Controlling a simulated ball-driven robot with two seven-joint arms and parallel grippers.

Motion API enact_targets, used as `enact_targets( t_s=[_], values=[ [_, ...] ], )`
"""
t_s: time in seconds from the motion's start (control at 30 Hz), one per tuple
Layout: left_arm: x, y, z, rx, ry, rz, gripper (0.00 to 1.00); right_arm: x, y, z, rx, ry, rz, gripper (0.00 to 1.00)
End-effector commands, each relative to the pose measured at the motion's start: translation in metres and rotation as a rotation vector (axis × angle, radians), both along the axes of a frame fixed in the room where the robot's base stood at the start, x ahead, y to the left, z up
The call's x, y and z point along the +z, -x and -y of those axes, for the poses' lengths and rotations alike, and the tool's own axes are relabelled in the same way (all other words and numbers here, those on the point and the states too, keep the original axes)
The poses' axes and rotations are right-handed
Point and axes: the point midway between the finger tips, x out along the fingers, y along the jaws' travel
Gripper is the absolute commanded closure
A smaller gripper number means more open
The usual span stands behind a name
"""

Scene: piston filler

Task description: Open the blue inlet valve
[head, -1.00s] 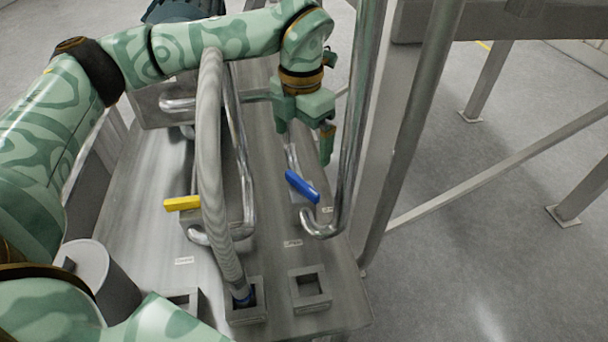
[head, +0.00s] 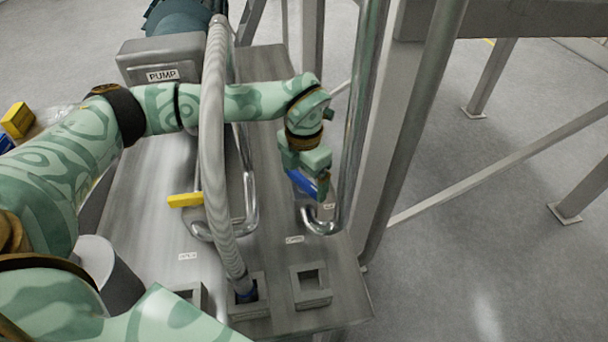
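The blue inlet valve's handle (head: 303,184) shows at the lower side of my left gripper (head: 304,178), just above the curved steel pipe end on the metal bench. The handle slants down to the right. My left gripper points down at it from behind, with one finger to the right of the handle. The far finger is mostly hidden, so I cannot tell whether the fingers grip the handle. The valve body is largely covered by the gripper. My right gripper is not in view.
A yellow valve handle (head: 185,200) sits left of the ribbed grey hose (head: 213,150), which rises close to my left forearm. A vertical steel pipe (head: 362,110) stands just right of my gripper. An empty square socket (head: 311,299) and a label (head: 294,240) lie in front.

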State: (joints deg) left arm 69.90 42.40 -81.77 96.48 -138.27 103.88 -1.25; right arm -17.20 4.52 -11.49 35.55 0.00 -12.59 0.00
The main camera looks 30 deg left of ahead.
Motion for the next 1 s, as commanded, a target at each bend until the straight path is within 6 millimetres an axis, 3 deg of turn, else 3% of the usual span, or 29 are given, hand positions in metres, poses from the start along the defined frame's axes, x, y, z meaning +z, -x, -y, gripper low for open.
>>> enact_targets(
  t_s=[0.37,1.0],
  values=[
    [0.001,0.0,0.0,-0.035,0.001,0.0,0.32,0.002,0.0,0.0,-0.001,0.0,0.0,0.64],
    [0.003,-0.001,0.0,-0.436,0.001,0.002,0.32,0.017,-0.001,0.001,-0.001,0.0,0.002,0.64]
  ],
)
